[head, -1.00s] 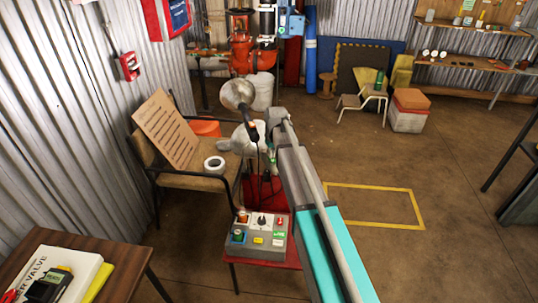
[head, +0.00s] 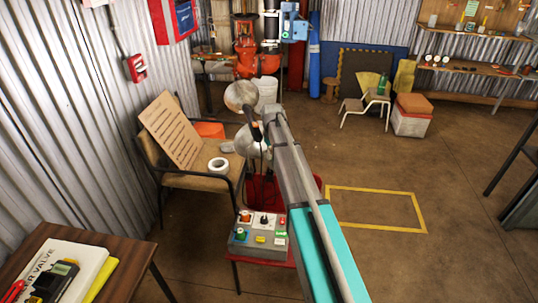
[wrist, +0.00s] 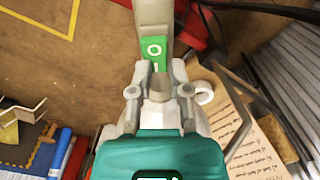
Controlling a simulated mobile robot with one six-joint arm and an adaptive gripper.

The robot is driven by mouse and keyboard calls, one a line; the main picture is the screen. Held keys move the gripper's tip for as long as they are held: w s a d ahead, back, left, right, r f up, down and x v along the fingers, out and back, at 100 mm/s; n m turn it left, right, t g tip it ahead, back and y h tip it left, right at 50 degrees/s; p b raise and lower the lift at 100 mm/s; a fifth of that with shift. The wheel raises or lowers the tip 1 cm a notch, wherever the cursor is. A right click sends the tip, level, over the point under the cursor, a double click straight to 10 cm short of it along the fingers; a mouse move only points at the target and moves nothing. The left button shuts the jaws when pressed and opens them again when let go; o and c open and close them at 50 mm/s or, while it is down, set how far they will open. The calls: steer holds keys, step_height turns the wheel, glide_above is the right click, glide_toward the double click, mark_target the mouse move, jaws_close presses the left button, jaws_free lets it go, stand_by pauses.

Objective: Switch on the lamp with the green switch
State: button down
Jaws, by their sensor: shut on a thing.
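A lamp with round metal shades, one upper (head: 240,95) and one lower (head: 248,140), and a dark neck stands behind a grey control box. I see no clear glow from it. The green switch (wrist: 154,50), marked O and I, is in the wrist view on a grey strip just beyond my fingertips. My gripper (wrist: 158,88) is shut on the grey body at the near end of this switch. The exact contact is partly hidden by the fingers. In the head view my arm covers most of the gripper and the switch.
The control box (head: 258,238) with coloured buttons sits on a red stand (head: 292,262). The floor inside the yellow outline (head: 375,210) is clear.

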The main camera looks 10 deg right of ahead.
steer(key=shift+s+f, duration=0.15)
steer(key=shift+s, duration=0.2)
steer(key=shift+s+d+f, duration=0.2)
steer(key=shift+s, duration=0.2)
steer(key=shift+r+p, duration=0.15)
steer(key=shift+p, duration=0.15)
steer(key=r+p, duration=0.4)
steer(key=shift+w+r+p, duration=0.3)
steer(key=shift+r, duration=0.05)
step_height(320, 180, up, 9)
steer(key=p, duration=0.9)
steer(key=shift+w+r, duration=0.1)
stand_by(0.5)
